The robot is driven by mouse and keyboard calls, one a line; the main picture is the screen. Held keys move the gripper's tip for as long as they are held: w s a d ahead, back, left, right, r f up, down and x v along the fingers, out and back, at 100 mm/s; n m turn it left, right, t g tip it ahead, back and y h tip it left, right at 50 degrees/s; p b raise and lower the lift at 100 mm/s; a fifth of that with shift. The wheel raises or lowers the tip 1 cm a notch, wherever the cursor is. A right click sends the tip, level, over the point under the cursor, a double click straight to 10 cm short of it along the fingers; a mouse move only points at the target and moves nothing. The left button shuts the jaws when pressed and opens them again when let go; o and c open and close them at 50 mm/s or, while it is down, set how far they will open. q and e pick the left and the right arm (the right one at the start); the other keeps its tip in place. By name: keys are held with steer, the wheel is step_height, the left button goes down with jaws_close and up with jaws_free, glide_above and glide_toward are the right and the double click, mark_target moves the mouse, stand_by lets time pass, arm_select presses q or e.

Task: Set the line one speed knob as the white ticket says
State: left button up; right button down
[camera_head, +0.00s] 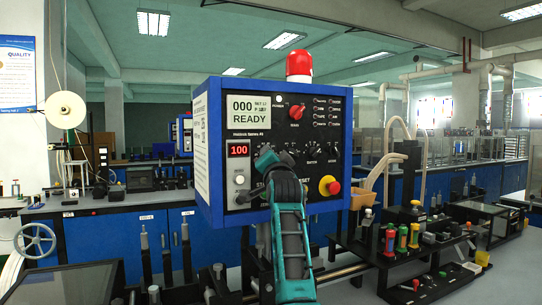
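The blue-framed control box (215,100) stands in the middle of the head view. Its black face carries a pale screen reading 000 READY (248,110) and a red readout showing 100 (238,150). A row of small knobs (311,149) runs across the face; their labels are too small to tell which is line one speed. A teal arm, apparently my right, rises from the bottom centre. Its dark end (272,160) covers part of the knob row, and its fingertips cannot be made out. White printed sheets (202,150) are on the box's left side; I cannot identify the ticket. My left gripper is out of view.
A red-and-yellow stop button (329,186) is at the face's lower right, and a red beacon (299,65) tops the box. A black rack (385,250) with coloured tools stands to the right. A handwheel (36,240) is at the far left.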

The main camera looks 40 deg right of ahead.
stand_by(0.3)
steer(key=c, duration=1.2)
jaws_free()
steer(key=shift+o, duration=0.2)
steer(key=b+v, duration=0.2)
steer(key=v, duration=1.1)
steer(key=shift+w, duration=0.1)
